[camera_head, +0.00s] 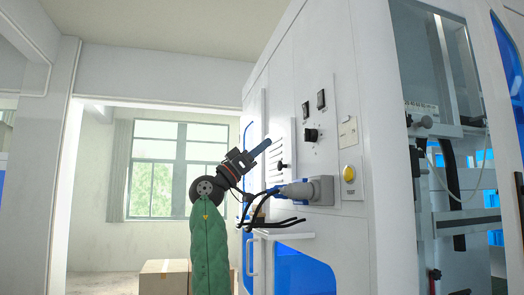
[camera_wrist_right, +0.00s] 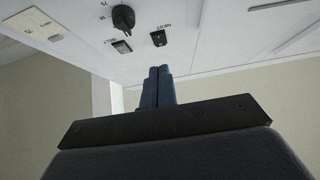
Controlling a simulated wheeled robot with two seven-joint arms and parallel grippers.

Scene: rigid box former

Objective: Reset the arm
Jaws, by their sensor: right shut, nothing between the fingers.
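My right gripper (camera_head: 262,147) is raised in front of the white machine (camera_head: 360,100), its blue fingers shut and empty. It points up and to the right, left of the black rotary knob (camera_head: 311,135). In the right wrist view the two blue fingers (camera_wrist_right: 158,85) stand side by side with nothing between them. The machine's panel shows above them there, with the knob (camera_wrist_right: 123,17) up and to the left of the fingertips. The gap between fingertips and panel is hard to judge. My left gripper is out of view.
A grey plug and socket (camera_head: 318,190) jut out from the machine, with black cables beside my right arm. A yellow button (camera_head: 349,174) sits right of the knob. A small white ledge (camera_head: 285,235) sticks out below. A cardboard box (camera_head: 164,277) stands on the floor at the back.

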